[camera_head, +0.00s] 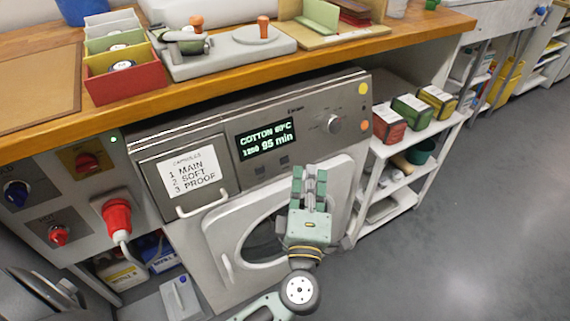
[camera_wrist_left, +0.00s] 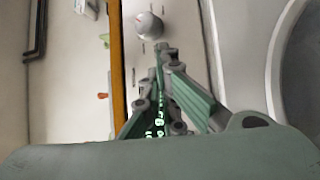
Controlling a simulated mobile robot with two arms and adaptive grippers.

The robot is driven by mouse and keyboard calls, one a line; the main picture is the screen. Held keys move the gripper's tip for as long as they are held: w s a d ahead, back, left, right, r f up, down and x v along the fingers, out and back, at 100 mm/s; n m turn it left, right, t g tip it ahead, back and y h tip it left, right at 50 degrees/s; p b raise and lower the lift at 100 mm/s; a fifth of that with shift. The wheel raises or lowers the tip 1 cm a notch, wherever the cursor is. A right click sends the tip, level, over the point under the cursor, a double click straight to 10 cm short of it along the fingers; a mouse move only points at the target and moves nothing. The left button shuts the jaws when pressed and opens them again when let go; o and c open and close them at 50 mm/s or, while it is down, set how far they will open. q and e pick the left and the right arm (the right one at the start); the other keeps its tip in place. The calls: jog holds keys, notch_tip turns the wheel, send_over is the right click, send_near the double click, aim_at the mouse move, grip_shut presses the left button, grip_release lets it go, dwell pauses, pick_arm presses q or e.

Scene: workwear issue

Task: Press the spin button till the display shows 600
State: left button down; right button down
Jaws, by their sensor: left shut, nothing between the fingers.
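The washing machine (camera_head: 225,205) stands under the wooden counter. Its lit display (camera_head: 266,139) reads COTTON, what looks like 60°C, a small figure like 1200, and 95 min. Two small dark buttons (camera_head: 257,160) show below the display; their labels are too small to read, and my gripper may hide others. A round knob (camera_head: 332,124) sits right of the display and also shows in the left wrist view (camera_wrist_left: 150,25). My left gripper (camera_head: 309,171) is shut and empty, in front of the machine, fingers towards the panel, below and right of the display. Contact cannot be told.
The drawer handle (camera_head: 207,204) sticks out left of the door (camera_head: 225,240). The counter (camera_head: 400,42) overhangs the machine. A white shelf (camera_head: 408,146) with boxes stands at right. A red plug (camera_head: 117,216) juts out at left. The floor at right is clear.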

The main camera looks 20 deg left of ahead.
aim_at(285, 160)
pick_arm(q)
jog(key=shift+w+a+f+p, duration=0.15)
jog(key=shift+w+a+f, duration=0.1)
jog(key=shift+w+a, duration=0.3)
jog(key=shift+w+a+f+p, duration=0.2)
jog(key=shift+w+a, duration=0.2)
jog(key=shift+a, duration=0.15)
dwell(0.6)
jog(key=shift+a, duration=0.1)
pick_arm(e)
jog(key=shift+r, duration=0.1)
pick_arm(q)
jog(key=shift+w+a+f, duration=0.15)
jog(key=shift+w+a, duration=0.1)
pick_arm(e)
jog(key=shift+r, duration=0.2)
pick_arm(q)
jog(key=shift+a, duration=0.1)
jog(key=shift+w+a+f+p, duration=0.1)
jog(key=shift+w+a+p, duration=0.1)
jog(key=shift+p, duration=0.1)
pick_arm(e)
jog(key=shift+w+f, duration=0.1)
jog(key=shift+f, duration=0.15)
dwell(0.4)
